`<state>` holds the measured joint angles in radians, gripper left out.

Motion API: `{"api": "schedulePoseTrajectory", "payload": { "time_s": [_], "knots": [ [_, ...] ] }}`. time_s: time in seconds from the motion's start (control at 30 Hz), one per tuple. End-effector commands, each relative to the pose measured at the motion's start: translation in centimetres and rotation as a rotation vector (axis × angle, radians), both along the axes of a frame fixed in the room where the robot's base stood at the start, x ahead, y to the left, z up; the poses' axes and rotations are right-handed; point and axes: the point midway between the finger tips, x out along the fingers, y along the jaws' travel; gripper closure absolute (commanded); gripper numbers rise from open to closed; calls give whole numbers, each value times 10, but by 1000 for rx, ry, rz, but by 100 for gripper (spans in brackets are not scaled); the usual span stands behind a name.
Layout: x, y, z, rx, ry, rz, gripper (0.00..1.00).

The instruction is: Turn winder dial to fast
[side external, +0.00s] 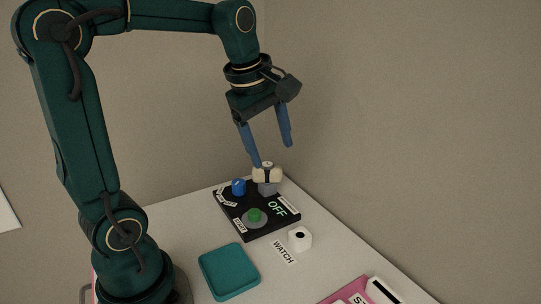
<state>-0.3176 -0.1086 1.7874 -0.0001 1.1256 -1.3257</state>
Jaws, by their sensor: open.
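A black control panel (254,222) lies on the white table, with a lit "OFF" display. A blue knob (238,187) stands at its back left and a green button (255,215) sits nearer its middle. A cream-coloured piece on a grey base (267,175) stands at the back corner. Small labels lie on the panel, too small to read; I cannot tell which part is the winder dial. My gripper (273,155) is open above the back of the panel, its blue fingers pointing down. The left fingertip is near the cream piece; I cannot tell whether it touches.
A teal tray (229,271) lies in front of the panel. A "WATCH" label (284,252) and a small white block with a dark spot (300,239) are to its right. A pink item (349,292) is at the bottom edge. The table's right edge runs close by the panel.

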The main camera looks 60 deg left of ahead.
Motion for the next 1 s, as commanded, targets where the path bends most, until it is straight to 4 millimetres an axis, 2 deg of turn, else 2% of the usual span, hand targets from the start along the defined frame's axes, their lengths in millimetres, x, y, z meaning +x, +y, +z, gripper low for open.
{"api": "schedulePoseTrajectory", "payload": {
  "time_s": [0.03,0.1,0.23,0.4,0.5,0.7,1.0],
  "knots": [
    [10,18,-7,-33,24,119,26],
    [20,40,-15,-73,46,272,26],
    [31,84,-38,-137,93,534,26],
    [29,136,-77,-194,163,763,26],
    [22,156,-98,-213,202,820,26],
    [7,170,-122,-242,257,879,26],
    [6,170,-156,-242,257,880,26]
  ]
}}
